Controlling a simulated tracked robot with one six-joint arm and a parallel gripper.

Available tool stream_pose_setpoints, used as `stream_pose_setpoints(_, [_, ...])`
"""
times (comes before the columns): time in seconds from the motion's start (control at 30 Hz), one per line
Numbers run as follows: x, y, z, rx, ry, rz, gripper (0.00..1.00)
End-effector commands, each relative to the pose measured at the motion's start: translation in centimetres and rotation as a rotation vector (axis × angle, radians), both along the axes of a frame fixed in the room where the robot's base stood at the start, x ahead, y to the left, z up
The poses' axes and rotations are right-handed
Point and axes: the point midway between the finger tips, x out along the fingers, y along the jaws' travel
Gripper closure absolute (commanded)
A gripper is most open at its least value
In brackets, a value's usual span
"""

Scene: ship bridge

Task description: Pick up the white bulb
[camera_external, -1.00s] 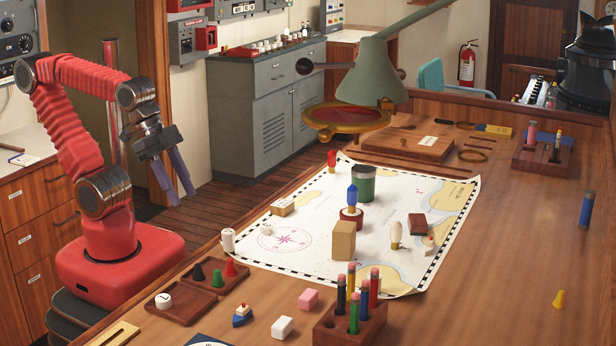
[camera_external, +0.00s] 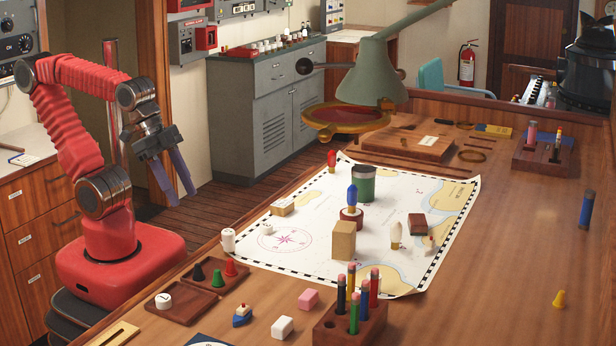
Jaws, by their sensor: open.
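The white bulb (camera_external: 396,232) stands upright on the chart (camera_external: 330,264), right of a tan wooden block (camera_external: 343,241). It has a pale rounded top and a tan lower part. My gripper (camera_external: 174,199) is open and empty at the left, pointing down beyond the table's left edge. It is far from the bulb, with the tan block and a blue bulb (camera_external: 352,196) on a red base between them.
A pencil holder (camera_external: 350,326) with several pencils stands in front of the bulb. A dark brown block (camera_external: 417,222) and a green can (camera_external: 363,184) are near it. A lamp (camera_external: 372,75) overhangs the chart's far side. The table's right side is mostly clear.

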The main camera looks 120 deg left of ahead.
Motion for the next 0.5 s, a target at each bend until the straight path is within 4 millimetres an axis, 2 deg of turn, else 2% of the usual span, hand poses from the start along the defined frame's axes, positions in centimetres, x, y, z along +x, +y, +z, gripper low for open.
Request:
stream_pose_setpoints(0.17, [0.6,0.1,0.3,-0.001,-0.004,0.002,0.56])
stream_pose_setpoints(0.27, [1.9,0.3,0.8,-0.004,-0.012,0.006,0.56])
stream_pose_setpoints(0.5, [7.5,1.3,2.6,-0.015,-0.051,0.019,0.56])
